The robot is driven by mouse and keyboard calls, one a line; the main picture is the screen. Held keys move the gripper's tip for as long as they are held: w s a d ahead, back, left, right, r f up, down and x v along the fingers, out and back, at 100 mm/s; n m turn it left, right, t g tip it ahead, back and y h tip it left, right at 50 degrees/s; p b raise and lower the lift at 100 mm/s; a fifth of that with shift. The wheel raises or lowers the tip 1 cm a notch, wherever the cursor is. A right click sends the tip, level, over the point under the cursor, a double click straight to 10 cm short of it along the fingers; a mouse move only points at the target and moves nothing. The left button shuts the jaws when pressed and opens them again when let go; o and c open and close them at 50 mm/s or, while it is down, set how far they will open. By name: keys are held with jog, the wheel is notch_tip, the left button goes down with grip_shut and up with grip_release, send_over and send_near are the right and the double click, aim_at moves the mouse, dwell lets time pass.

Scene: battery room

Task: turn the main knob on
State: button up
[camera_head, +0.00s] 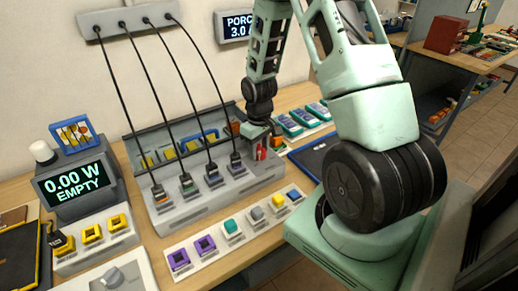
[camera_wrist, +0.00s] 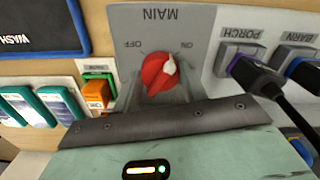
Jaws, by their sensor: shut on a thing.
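The red main knob (camera_wrist: 156,77) sits on a grey panel (camera_wrist: 200,20) marked MAIN, OFF and ON, which appears upside down in the wrist view. Its white pointer (camera_wrist: 170,67) leans to the upper right, on the side of the ON mark. My gripper (camera_head: 264,143) is shut on the knob, which shows as a small red patch in the head view (camera_head: 261,150). The fingertips are hard to make out in the wrist view, where the gripper's dark edge (camera_wrist: 170,122) covers the lower part of the panel.
Black cables run from a wall box (camera_head: 100,22) to several plugs on the grey strip (camera_head: 185,213) left of the knob. A display (camera_head: 75,182) reads 0.00 W EMPTY. Coloured blocks (camera_head: 230,226) stand in front. A blue-framed board (camera_head: 310,155) lies right of the knob.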

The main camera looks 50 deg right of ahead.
aim_at(258, 148)
jog(key=shift+m, duration=1.5)
jog(key=o, duration=1)
jog(key=shift+c, duration=0.2)
notch_tip(258, 148, up, 18)
jog(key=b, duration=0.2)
jog(key=shift+f, duration=0.25)
jog(key=shift+a, duration=0.1)
